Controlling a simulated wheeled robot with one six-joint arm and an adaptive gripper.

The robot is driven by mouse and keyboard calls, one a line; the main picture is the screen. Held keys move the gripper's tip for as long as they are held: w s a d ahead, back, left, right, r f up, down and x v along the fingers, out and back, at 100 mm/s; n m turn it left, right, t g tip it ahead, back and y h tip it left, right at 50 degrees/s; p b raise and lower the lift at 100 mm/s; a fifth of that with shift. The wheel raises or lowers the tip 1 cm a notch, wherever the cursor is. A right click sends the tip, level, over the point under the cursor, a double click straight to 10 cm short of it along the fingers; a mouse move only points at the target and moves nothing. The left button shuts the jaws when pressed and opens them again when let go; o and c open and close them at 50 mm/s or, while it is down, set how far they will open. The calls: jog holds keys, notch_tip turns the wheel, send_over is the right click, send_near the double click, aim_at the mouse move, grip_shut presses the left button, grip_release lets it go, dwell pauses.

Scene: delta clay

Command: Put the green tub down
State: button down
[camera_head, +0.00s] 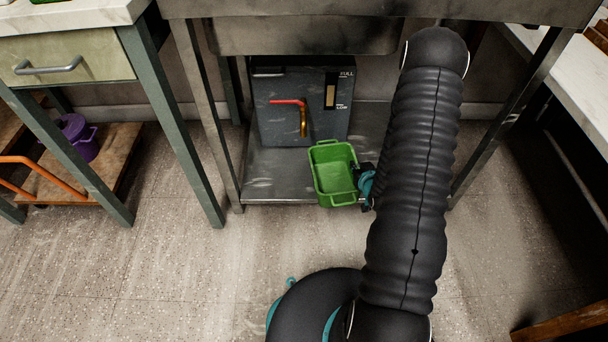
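The green tub (334,174) is a small rectangular open container with handles at its ends. It appears upright and empty, at the front edge of the low metal shelf (275,180) under the steel table. I cannot tell whether it rests on the shelf or is held just above it. My gripper (361,176) is at the tub's right side, touching or very close to it. The fingers are small, dark and partly hidden by my arm and the tub, so their opening does not show.
A grey metal box (300,105) with a red-handled tap stands behind the tub. Table legs (214,120) flank the shelf. A purple pot (80,138) sits on a wooden cart (85,180) at the left. The shelf left of the tub and the floor (180,270) in front are clear.

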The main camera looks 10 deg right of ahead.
aim_at(322, 142)
jog(key=s+a+n+y, duration=0.1)
jog(key=a+n+y, duration=0.1)
jog(key=a, duration=0.2)
jog(key=s+a+n+g+y, duration=0.1)
jog(key=a+n+y, duration=0.1)
jog(key=a+y, duration=0.1)
jog(key=s+a+r+n+y, duration=0.1)
jog(key=s+a+n+y, duration=0.1)
jog(key=a, duration=0.4)
jog(key=shift+a+n+g, duration=0.1)
jog(key=shift+n+g, duration=0.3)
jog(key=shift+n, duration=0.1)
jog(key=w+d, duration=0.1)
jog(key=w, duration=0.5)
jog(key=w+d+f, duration=0.1)
jog(key=w+d, duration=0.1)
jog(key=w, duration=0.4)
jog(key=w+d+f, duration=0.1)
jog(key=w, duration=0.6)
jog(key=shift+d+f+b, duration=0.15)
jog(key=shift+d+b, duration=0.1)
jog(key=shift+b, duration=0.15)
jog(key=shift+y, duration=0.3)
jog(key=shift+w+f+b, duration=0.15)
jog(key=shift+f+b, duration=0.25)
jog(key=shift+f, duration=1.9)
jog(key=shift+f, duration=0.1)
jog(key=c, duration=1.3)
grip_release()
